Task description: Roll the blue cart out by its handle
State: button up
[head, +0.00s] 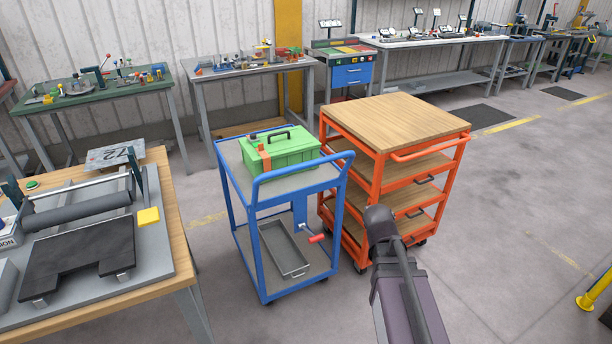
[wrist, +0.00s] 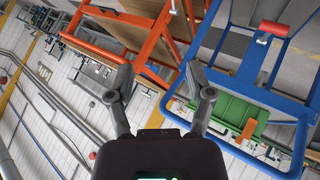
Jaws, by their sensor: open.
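The blue cart (head: 240,213) stands on the floor in the middle of the head view. Its raised handle (head: 300,169) is a bent blue bar at the near right end of the top shelf. A green toolbox (head: 281,155) with an orange strap sits on that shelf. In the wrist view the blue cart fills the right side, with its handle bar (wrist: 230,150) at lower right. My gripper (wrist: 157,68) is open and empty, and the handle is not between its fingers. In the head view my arm covers the lower centre right, and the fingers cannot be made out.
An orange cart (head: 395,125) with a wooden top stands close to the blue cart's right. A workbench (head: 160,222) is to the left. A grey tray (head: 284,249) and a red-gripped lever (head: 316,239) are low on the blue cart. Open floor (head: 500,220) lies right.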

jog(key=w+a+r+n+t+b, duration=0.1)
jog(key=w+a+n+t+b, duration=0.1)
jog(key=w+n+t+b, duration=0.3)
jog(key=n+t+y+b, duration=0.4)
jog(key=n+y+b, duration=0.4)
jog(key=n+y, duration=0.6)
send_near(306, 166)
jog(key=s+d+n, duration=0.1)
jog(key=s, duration=0.1)
jog(key=shift+s+d+f+h, duration=0.2)
jog(key=shift+d+f+h, duration=0.1)
jog(key=shift+f, duration=0.15)
jog(key=shift+w, duration=0.1)
jog(key=p+x, duration=0.3)
jog(key=x, duration=1)
jog(key=shift+w+a, duration=0.15)
jog(key=shift+w, duration=0.15)
jog(key=shift+c, duration=0.2)
grip_shut()
